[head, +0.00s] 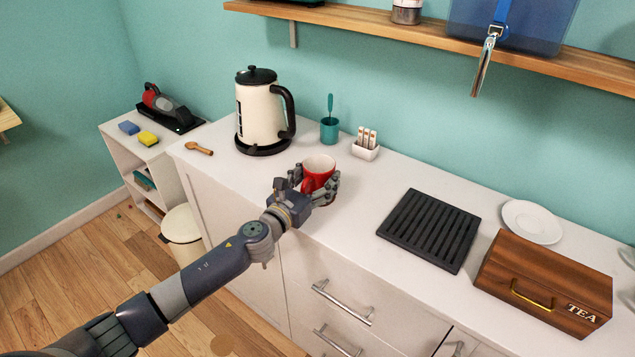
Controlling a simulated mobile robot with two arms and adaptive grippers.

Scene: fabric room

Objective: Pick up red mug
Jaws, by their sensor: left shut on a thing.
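The red mug (318,172) has a white inside and stands upright at the front edge of the white counter, in the middle of the head view. My left gripper (318,187) reaches in from the lower left and is shut on the mug, with fingers on both sides of it. The fingers hide the lower part of the mug, so I cannot tell whether its base touches the counter. My right gripper is not in view.
A cream kettle (262,114), a teal cup (329,130) and a small white holder (366,147) stand behind the mug. A black rack (428,229), a white plate (532,222) and a wooden tea box (543,283) lie to the right. A shelf (420,36) hangs above.

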